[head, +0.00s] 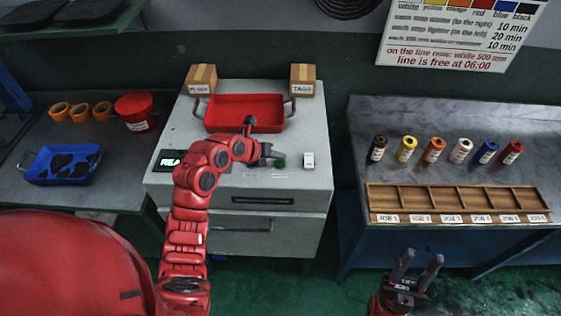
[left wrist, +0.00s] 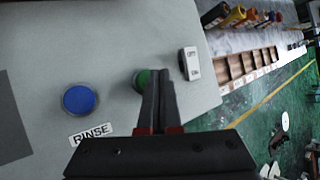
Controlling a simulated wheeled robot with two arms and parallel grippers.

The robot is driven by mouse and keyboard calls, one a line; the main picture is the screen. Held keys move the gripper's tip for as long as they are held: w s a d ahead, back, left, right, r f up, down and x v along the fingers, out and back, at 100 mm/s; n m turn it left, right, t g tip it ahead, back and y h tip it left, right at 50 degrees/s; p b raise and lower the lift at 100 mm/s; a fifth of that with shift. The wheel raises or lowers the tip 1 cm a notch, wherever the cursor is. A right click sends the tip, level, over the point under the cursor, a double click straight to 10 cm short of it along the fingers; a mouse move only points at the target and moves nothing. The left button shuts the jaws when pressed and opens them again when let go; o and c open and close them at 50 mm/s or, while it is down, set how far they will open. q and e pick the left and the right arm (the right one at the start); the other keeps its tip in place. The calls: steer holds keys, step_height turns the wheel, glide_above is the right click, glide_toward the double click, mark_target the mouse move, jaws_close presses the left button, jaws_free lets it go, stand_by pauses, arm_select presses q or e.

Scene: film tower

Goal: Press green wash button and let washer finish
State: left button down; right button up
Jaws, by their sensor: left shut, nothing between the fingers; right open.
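The washer (head: 307,193) is a pale grey cabinet in the middle of the head view. Its green button (head: 281,163) is on the front of the top, and it also shows in the left wrist view (left wrist: 140,80), partly hidden behind my fingers. My left gripper (head: 271,157) is shut and empty, its tips right at the green button; I cannot tell whether they touch it. A dark display (head: 168,160) shows green letters "REA", the rest hidden by my arm. My right gripper (head: 419,266) is open and empty, low in front of the right bench.
A blue button (left wrist: 79,100) labelled RINSE and a white switch (left wrist: 190,63) flank the green one. A red tray (head: 243,107) and two cardboard boxes stand behind. The right bench (head: 460,105) holds film canisters and a wooden rack (head: 455,198). A blue tray (head: 62,164) lies left.

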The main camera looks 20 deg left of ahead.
mark_target(278, 164)
arm_select(q)
steer(key=shift+f, duration=0.1)
stand_by(0.4)
steer(key=shift+f+b, duration=0.3)
steer(key=shift+b, duration=0.05)
steer(key=shift+f+b, duration=0.35)
steer(key=shift+f, duration=0.15)
stand_by(0.5)
steer(key=shift+r, duration=0.15)
steer(key=shift+r+p, duration=0.45)
steer(key=shift+r, duration=0.3)
steer(key=shift+r+p, duration=1.25)
steer(key=shift+r, duration=1.3)
